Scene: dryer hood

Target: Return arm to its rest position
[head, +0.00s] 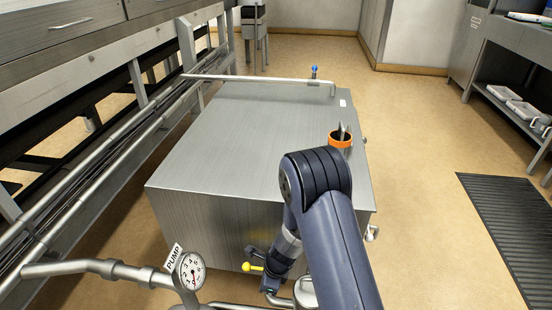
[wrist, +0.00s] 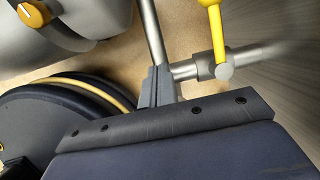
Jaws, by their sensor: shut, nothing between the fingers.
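My arm reaches over the front of the steel dryer hood box (head: 230,150) in the head view. It bends at a dark elbow, and the forearm hangs down along the box's front face. My gripper (head: 270,286) is low at the front, partly hidden by pipework and my arm. In the wrist view the grey fingers (wrist: 161,84) look closed together and hold nothing. A pipe passes close behind them; I cannot tell whether they touch it.
A yellow-handled valve (head: 254,267) sits beside my gripper; its handle (wrist: 211,25) also shows in the wrist view. A pump gauge (head: 190,270) stands at front left. Floor at right is clear around a dark mat (head: 505,225).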

